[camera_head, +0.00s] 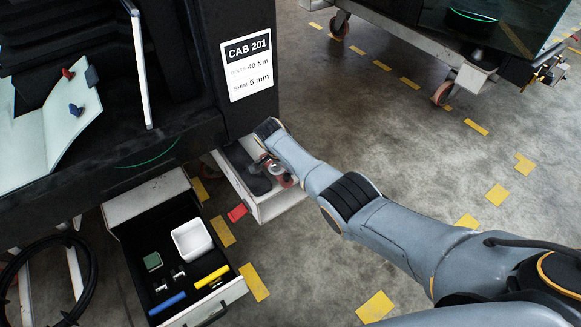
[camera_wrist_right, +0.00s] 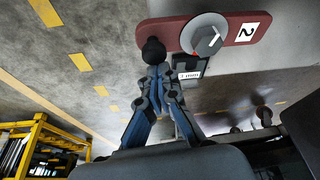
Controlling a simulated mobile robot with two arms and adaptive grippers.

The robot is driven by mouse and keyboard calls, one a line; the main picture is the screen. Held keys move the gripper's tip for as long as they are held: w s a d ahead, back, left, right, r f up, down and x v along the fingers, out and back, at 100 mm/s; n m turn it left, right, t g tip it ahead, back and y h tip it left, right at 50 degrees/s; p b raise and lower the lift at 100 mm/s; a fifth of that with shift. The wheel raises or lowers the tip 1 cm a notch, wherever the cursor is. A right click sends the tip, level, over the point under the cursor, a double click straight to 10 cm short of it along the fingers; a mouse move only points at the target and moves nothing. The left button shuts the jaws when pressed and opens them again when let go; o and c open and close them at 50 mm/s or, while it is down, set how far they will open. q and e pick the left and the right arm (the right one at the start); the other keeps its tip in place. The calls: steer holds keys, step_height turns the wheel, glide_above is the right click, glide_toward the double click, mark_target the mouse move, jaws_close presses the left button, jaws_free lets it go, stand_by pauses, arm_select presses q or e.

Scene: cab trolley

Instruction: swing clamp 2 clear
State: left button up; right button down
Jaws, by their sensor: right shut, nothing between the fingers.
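Clamp 2 (camera_wrist_right: 175,34) is a dark red bar with a white "2" label in the right wrist view. A grey hex bolt head (camera_wrist_right: 207,38) sits on it, and a black round knob (camera_wrist_right: 153,49) is at its left end. My right gripper (camera_wrist_right: 158,70) has its blue fingers together, with the tips just below the knob. Whether they touch it I cannot tell. In the head view my right gripper (camera_head: 268,166) is small and partly hidden at the pale box-like part under the cab, near reddish parts. My left gripper is out of view.
An open drawer (camera_head: 207,318) holds a white tray (camera_head: 192,240), a blue cylinder (camera_head: 167,303) and a yellow one (camera_head: 211,277). The cab carries a "CAB 201" sign (camera_head: 247,65). A red piece (camera_head: 237,213) lies left of the pale part. Floor to the right is mostly clear.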

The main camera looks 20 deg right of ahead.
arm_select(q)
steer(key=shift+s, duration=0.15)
arm_select(e)
steer(key=shift+a+r, duration=0.25)
steer(key=shift+r, duration=0.35)
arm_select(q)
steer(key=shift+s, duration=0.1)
arm_select(e)
steer(key=v, duration=1)
steer(key=shift+r, duration=0.35)
steer(key=shift+s+a+f, duration=0.1)
steer(key=shift+s, duration=0.1)
